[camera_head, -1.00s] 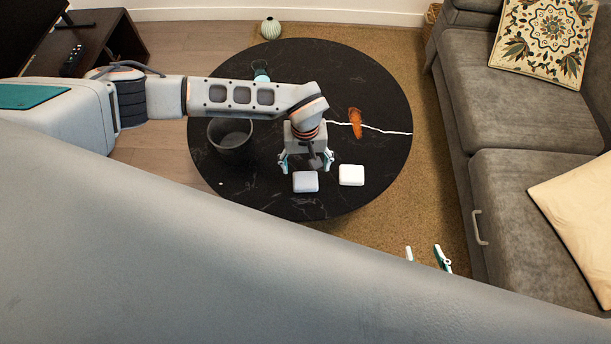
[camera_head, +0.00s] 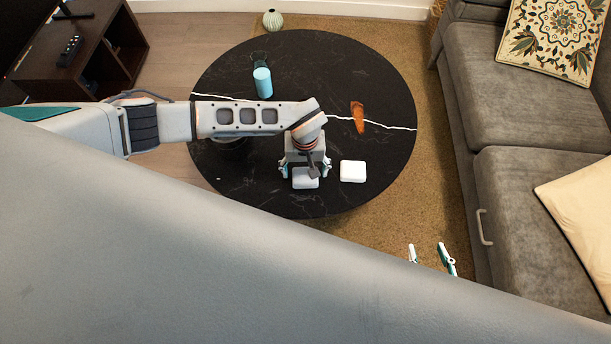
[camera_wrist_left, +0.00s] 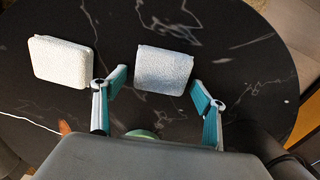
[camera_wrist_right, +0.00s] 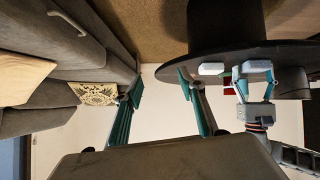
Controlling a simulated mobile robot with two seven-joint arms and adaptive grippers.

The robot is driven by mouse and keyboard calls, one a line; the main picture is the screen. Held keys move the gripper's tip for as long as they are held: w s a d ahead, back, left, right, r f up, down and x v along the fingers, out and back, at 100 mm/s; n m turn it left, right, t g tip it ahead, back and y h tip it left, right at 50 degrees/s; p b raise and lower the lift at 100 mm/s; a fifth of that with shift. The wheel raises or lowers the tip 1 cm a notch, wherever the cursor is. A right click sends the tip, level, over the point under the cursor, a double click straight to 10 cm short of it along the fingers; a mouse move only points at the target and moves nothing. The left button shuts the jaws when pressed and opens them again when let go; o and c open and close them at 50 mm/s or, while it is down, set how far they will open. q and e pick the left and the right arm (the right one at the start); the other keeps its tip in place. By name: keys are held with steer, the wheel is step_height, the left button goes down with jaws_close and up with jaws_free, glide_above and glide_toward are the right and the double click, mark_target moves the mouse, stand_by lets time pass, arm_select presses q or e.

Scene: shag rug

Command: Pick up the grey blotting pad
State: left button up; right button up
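The grey blotting pad (camera_head: 305,179) is a small rounded light-grey block lying on the round black table (camera_head: 235,190). My left gripper (camera_head: 305,170) is above it, pointing down. In the left wrist view the grey pad (camera_wrist_left: 163,70) lies between the two spread fingers of the left gripper (camera_wrist_left: 158,90), with a gap showing on its left side. A similar white pad (camera_head: 352,171) lies just to the right, and left of the fingers in the left wrist view (camera_wrist_left: 62,61). My right gripper (camera_head: 432,258) is open and empty, off the table's front right; its fingers show apart in the right wrist view (camera_wrist_right: 160,88).
A blue cylinder (camera_head: 263,83) and an orange-brown object (camera_head: 357,115) are further back on the table. A dark container (camera_head: 232,143) is mostly hidden under my left arm. A grey sofa (camera_head: 500,130) stands to the right. The table's front left is clear.

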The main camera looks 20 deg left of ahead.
arm_select(q)
steer(key=c, duration=1)
steer(key=shift+c, duration=0.2)
arm_select(e)
steer(key=shift+s+f, duration=0.1)
steer(key=shift+f, duration=0.05)
arm_select(q)
steer(key=shift+r, duration=0.1)
arm_select(e)
steer(key=shift+s+f, duration=0.1)
steer(key=shift+s, duration=0.1)
arm_select(q)
steer(key=shift+r, duration=0.15)
step_height(320, 180, up, 12)
steer(key=r+p, duration=0.1)
steer(key=p, duration=0.2)
step_height(320, 180, up, 6)
steer(key=f+p, duration=0.1)
glide_above(305, 169)
steer(key=shift+s+d+r, duration=0.1)
steer(key=shift+s+r, duration=0.1)
steer(key=shift+r, duration=0.6)
arm_select(e)
steer(key=shift+s+a+r, duration=0.15)
steer(key=shift+r, duration=0.45)
steer(key=shift+s+a+r, duration=0.15)
steer(key=shift+r, duration=0.4)
